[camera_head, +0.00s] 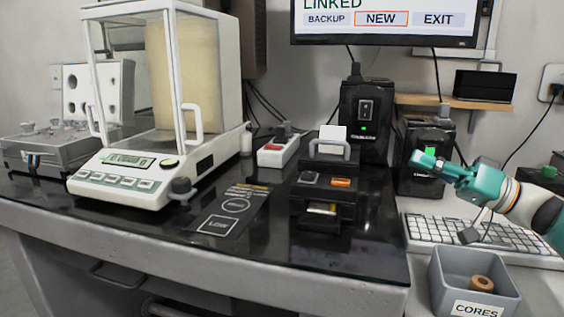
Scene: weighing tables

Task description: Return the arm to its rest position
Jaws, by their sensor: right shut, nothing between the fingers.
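My right gripper (428,160) is teal. It comes in from the right edge on its arm and hangs in the air above the keyboard's back left. It is shut and holds nothing. It appears in front of a black box with a green light, and I cannot tell how far apart they are. My left gripper is not in view.
A grey bin (438,283) labelled CORES holds a brown ring (482,284) at the front right. A white keyboard (480,236) lies behind it. A balance (128,179) and a black printer (325,196) stand on the black tabletop (290,258). A monitor (385,40) hangs above.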

